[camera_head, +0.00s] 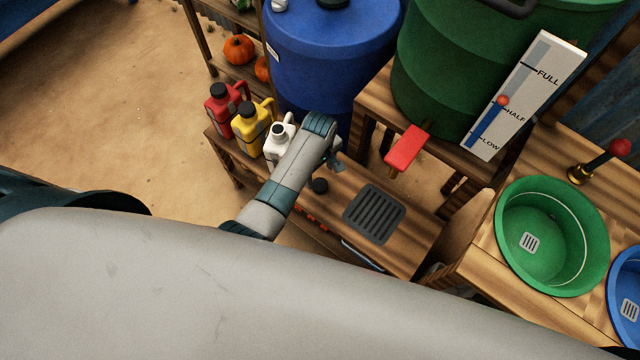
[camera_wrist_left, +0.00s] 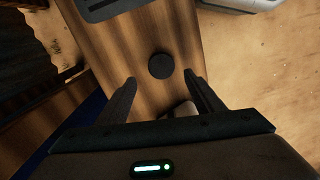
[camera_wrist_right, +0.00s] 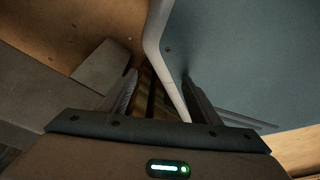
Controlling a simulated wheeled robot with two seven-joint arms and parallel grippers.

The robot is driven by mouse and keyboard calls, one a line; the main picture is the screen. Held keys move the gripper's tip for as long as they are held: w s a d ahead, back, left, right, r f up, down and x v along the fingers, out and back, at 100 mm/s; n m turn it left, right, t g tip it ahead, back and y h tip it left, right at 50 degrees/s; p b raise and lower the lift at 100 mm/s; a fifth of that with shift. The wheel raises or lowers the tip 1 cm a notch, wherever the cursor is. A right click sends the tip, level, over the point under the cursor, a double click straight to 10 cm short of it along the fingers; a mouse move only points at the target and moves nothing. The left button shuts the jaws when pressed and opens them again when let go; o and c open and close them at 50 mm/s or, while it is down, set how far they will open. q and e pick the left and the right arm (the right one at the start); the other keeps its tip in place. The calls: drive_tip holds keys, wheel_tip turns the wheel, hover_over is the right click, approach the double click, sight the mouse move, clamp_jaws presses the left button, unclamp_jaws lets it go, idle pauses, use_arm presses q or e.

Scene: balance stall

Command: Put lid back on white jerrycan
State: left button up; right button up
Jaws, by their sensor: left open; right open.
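The white jerrycan (camera_head: 279,140) stands on the low wooden bench, at the right end of a row of jerrycans. Its neck shows a dark open mouth with no lid on it. My left forearm hides part of its right side. A black round lid (camera_head: 319,185) lies on the bench to the right of the can. It also shows in the left wrist view (camera_wrist_left: 161,66), ahead of and between the fingertips. My left gripper (camera_head: 338,163) is open and empty above the bench, apart from the lid. My right gripper (camera_wrist_right: 160,85) is open in the right wrist view, with nothing between its fingers.
Red (camera_head: 222,108) and yellow (camera_head: 250,127) jerrycans with black lids stand left of the white one. A dark grate (camera_head: 374,214) lies on the bench to the right. A red tap handle (camera_head: 404,149) juts out below the green barrel (camera_head: 440,75). A blue barrel (camera_head: 320,60) stands behind.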

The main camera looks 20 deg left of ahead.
sight(320, 184)
use_arm(q)
drive_tip(key=shift+s+f, duration=0.15)
drive_tip(key=shift+f, duration=0.3)
wheel_tip(320, 184, down, 3)
drive_tip(key=shift+s+d, duration=0.1)
drive_tip(key=shift+s, duration=0.05)
drive_tip(key=shift+f, duration=0.6)
use_arm(e)
drive_tip(key=shift+s+d, duration=0.15)
drive_tip(key=shift+s, duration=0.1)
use_arm(q)
drive_tip(key=c, duration=1)
drive_tip(key=shift+c, duration=0.5)
use_arm(e)
drive_tip(key=shift+s, duration=0.2)
